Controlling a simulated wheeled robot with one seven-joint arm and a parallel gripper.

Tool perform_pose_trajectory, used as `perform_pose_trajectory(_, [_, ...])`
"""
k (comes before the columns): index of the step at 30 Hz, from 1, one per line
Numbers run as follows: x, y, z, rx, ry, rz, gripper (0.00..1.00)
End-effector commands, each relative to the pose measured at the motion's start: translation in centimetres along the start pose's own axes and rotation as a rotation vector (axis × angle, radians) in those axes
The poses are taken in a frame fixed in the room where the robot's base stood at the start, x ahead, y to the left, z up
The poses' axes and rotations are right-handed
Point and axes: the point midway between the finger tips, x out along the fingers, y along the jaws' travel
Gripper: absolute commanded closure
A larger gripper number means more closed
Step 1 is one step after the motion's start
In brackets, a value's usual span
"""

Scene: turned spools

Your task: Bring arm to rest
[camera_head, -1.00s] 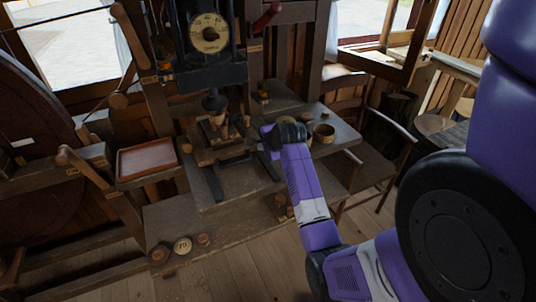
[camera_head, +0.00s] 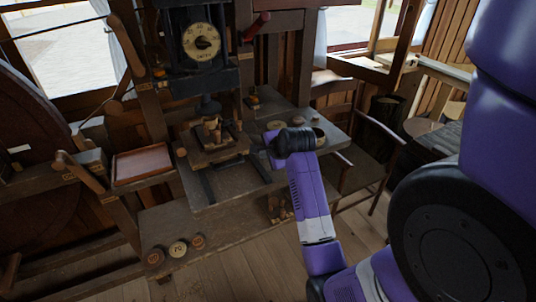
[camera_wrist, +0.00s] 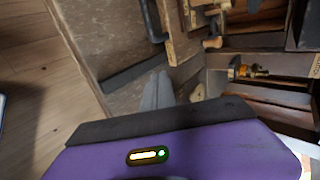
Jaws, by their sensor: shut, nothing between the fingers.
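My arm, in purple and grey, reaches up from the lower right of the head view, with its black wrist joint (camera_head: 295,141) over the right part of the workbench. In the wrist view my gripper (camera_wrist: 157,90) shows as two grey fingers pressed together, with nothing between them. They point over a wooden surface with a dark strip beside them. In the head view the fingers are mostly hidden by the wrist. Left of the wrist stands a press with a round dial (camera_head: 201,40) and a small turned wooden piece (camera_head: 212,128) under its ram.
A reddish-brown tray (camera_head: 142,164) sits left of the press. Several round wooden discs, one pale (camera_head: 178,249), lie on the low front ledge. A wooden chair (camera_head: 362,170) stands right of the bench. The plank floor in front is clear.

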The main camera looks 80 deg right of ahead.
Motion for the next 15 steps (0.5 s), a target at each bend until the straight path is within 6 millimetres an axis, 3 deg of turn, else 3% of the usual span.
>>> perform_pose_trajectory(6, [-2.7,0.1,0.0,0.0,0.0,0.0,1.0])
perform_pose_trajectory(15, [-3.5,0.1,0.0,0.0,0.0,0.002,1.0])
